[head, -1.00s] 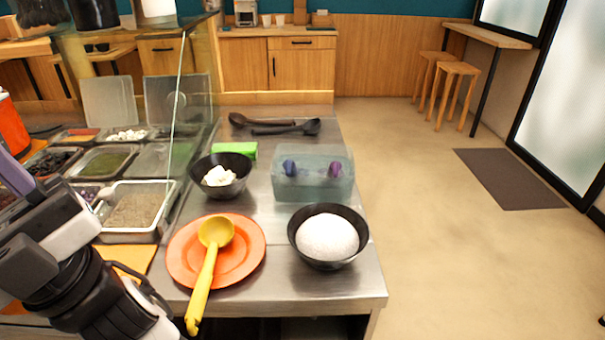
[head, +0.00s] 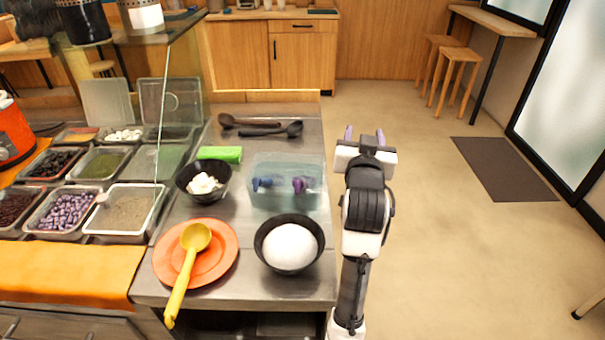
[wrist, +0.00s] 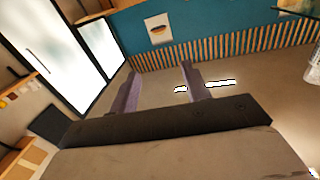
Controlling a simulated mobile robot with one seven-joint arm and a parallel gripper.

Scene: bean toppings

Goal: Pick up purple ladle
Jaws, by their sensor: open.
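A small purple piece (head: 301,184), which looks like part of the purple ladle, shows in the right half of a translucent bluish container (head: 286,204) on the metal counter. A darker blue-violet piece (head: 262,184) sits to its left in the same container. The rest of both pieces is hard to make out. My gripper (head: 364,136) is raised beyond the counter's right edge, to the right of the container, with its fingers pointing away. In the wrist view my gripper (wrist: 160,78) is open and empty, with two purplish fingers apart. The wrist view shows no ladle.
A black bowl of white contents (head: 290,247) stands in front of the container. An orange plate (head: 222,265) holds a yellow ladle (head: 187,270). A smaller black bowl (head: 190,192), green block (head: 220,154) and dark ladles (head: 262,129) are nearby.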

